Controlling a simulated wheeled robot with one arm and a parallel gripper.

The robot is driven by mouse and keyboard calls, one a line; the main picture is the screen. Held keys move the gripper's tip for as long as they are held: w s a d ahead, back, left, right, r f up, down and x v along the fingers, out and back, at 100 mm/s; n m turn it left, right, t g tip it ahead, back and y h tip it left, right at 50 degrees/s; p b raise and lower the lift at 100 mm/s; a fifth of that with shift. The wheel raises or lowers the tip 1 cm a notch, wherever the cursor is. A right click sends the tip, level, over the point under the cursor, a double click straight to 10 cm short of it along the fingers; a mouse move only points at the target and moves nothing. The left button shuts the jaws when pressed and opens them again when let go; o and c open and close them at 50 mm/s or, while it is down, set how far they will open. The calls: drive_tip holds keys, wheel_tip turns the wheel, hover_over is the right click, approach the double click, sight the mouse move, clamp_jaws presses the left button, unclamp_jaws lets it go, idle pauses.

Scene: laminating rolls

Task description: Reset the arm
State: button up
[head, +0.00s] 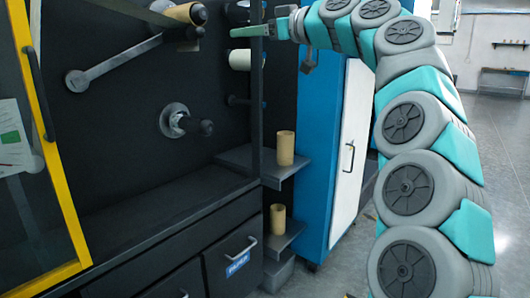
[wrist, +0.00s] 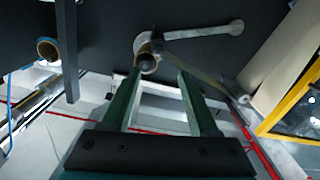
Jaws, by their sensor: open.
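My gripper (head: 248,31) is raised at the top middle of the head view, at the end of my grey and teal arm, and points left toward the dark machine. In the wrist view its two green fingers (wrist: 153,95) stand apart with nothing between them. Beyond the fingertips in the wrist view is a tan roll core on a spindle (wrist: 147,62) with a grey lever arm. In the head view the tan core (head: 188,14) on its spindle is left of my gripper. I cannot tell the exact gap between them.
A white roll (head: 240,60) sits just below my gripper. Tan cores stand on the upper shelf (head: 285,148) and lower shelf (head: 278,218). A blue cabinet (head: 315,150) with a white door stands close behind. A yellow-framed door (head: 62,190) is at left. Open floor lies at far right.

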drive_tip(key=s+f+m+g+h+p, duration=0.2)
drive_tip(key=s+f+g+h, duration=0.1)
drive_tip(key=s+f, duration=0.8)
drive_tip(key=s+f+m+g+h+p, duration=0.3)
drive_tip(key=s+f, duration=0.4)
drive_tip(key=f, duration=0.7)
drive_tip(key=s+d+f+m+g+h, duration=0.2)
drive_tip(key=s+d+f, duration=0.4)
drive_tip(key=s, duration=0.3)
drive_tip(key=s+d+f+m+g+h+p, duration=0.1)
drive_tip(key=s+d+f+m+g+h, duration=0.1)
drive_tip(key=s+d+f, duration=0.4)
drive_tip(key=s+d+f+m+g+h, duration=0.2)
drive_tip(key=s+d+f, duration=0.4)
drive_tip(key=s+f, duration=0.5)
drive_tip(key=shift+s+f+m+g+h, duration=0.2)
drive_tip(key=shift+s+m+g+h, duration=0.2)
drive_tip(key=shift+s+m+h, duration=0.55)
drive_tip(key=shift+s+n, duration=0.25)
drive_tip(key=shift+s, duration=0.05)
drive_tip(key=shift+c, duration=0.3)
